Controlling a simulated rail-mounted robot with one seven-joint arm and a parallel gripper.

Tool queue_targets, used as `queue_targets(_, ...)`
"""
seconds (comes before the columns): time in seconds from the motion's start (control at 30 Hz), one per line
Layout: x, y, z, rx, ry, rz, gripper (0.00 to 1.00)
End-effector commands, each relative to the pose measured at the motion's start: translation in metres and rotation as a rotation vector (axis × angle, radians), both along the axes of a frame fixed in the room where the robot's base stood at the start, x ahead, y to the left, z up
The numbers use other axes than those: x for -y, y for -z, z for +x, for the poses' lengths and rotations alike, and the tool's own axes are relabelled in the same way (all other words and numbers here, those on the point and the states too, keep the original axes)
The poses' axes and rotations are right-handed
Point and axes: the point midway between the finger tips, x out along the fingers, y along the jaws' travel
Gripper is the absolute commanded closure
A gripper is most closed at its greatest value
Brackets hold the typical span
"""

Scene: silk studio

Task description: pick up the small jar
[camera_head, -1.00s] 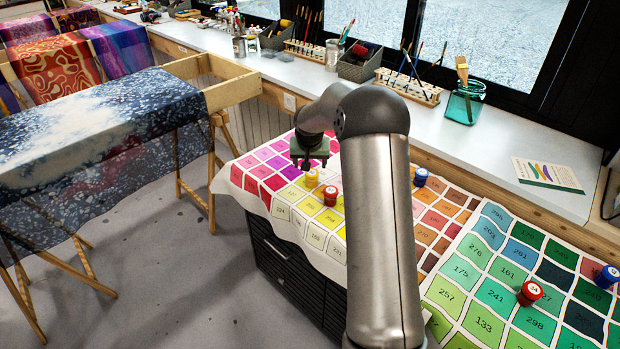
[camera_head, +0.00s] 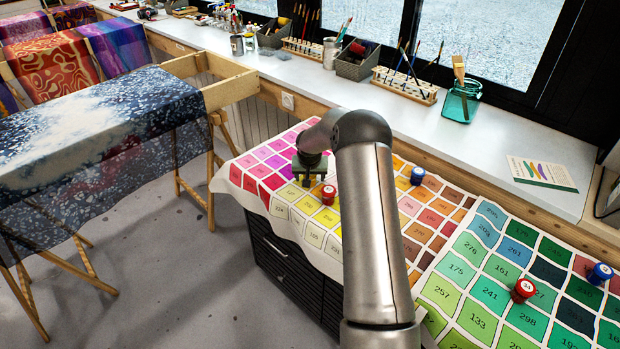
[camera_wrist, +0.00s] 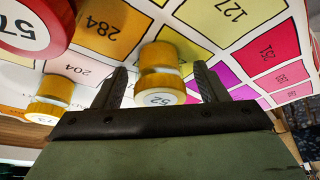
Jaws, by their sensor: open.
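Several small jars stand on the colour-chart cloth. A yellow jar with a white label reading 52 (camera_wrist: 160,82) stands between the two fingers of my gripper (camera_wrist: 160,68) in the wrist view. The fingers are apart, one on each side of it, with gaps visible. In the head view my gripper (camera_head: 309,178) is low over the chart's yellow and pink squares and largely hides this jar. A red jar labelled 57 (camera_wrist: 30,28) is close at the upper left in the wrist view; it also shows in the head view (camera_head: 328,195). Another yellow jar (camera_wrist: 52,98) is at the left.
On the charts to the right stand a blue jar (camera_head: 417,176), a red jar (camera_head: 523,290) and another blue jar (camera_head: 600,273). A window counter (camera_head: 500,150) with a glass jar (camera_head: 460,103) runs behind. A fabric-covered trestle (camera_head: 100,120) stands at the left.

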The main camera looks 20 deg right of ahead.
Motion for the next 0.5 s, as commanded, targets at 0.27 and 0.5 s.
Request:
queue_targets(0.27, 0.0001, -0.0001, -0.0002, 0.0, 0.0, 0.0, 0.83)
queue_targets(0.5, 0.0002, -0.0012, -0.0001, 0.0, 0.001, 0.0, 0.83)
